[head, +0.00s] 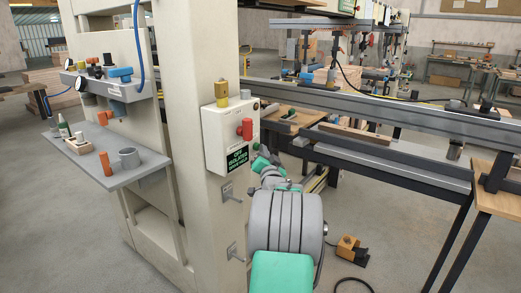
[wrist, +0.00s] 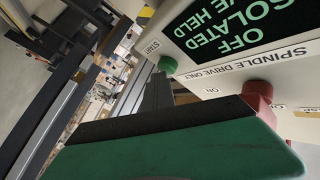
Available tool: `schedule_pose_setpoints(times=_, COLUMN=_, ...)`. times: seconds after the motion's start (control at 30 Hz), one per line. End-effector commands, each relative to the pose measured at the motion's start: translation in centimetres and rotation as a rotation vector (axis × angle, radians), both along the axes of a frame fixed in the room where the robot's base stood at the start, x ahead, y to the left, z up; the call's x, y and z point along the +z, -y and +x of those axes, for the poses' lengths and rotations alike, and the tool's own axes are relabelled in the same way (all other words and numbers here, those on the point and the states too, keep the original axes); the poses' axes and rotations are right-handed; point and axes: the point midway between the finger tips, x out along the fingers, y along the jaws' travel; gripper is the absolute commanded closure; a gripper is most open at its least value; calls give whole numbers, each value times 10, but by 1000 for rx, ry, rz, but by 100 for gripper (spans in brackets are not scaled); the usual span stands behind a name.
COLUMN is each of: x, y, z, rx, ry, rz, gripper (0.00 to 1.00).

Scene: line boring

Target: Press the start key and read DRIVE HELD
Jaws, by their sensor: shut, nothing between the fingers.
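The white control box (head: 222,140) is on the machine column's front. Its dark display (head: 238,158) has green text, too small to read fully here. In the wrist view the display (wrist: 235,25) is upside down and partly cut off; OFF, "OLATED" and "VE HELD" are legible. The green start key (wrist: 168,64) is beside the START label, on the box's edge. My gripper (wrist: 158,82) is shut and empty, its grey tip close to the key. I cannot tell whether they touch. In the head view my gripper (head: 262,164) is by the box's right side, partly hidden by my arm.
A red knob (head: 245,128) projects from the box; it also shows in the wrist view (wrist: 258,92), near my gripper's green body. A yellow fitting (head: 221,91) stands on the box top. A grey shelf (head: 110,160) is at left, a long rail (head: 360,108) at right.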

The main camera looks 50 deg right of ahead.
Motion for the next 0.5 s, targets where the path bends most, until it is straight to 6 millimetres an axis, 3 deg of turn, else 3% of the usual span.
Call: schedule_pose_setpoints(times=0.5, x=0, y=1, z=-22, rx=1, ry=0, rz=0, gripper=100)
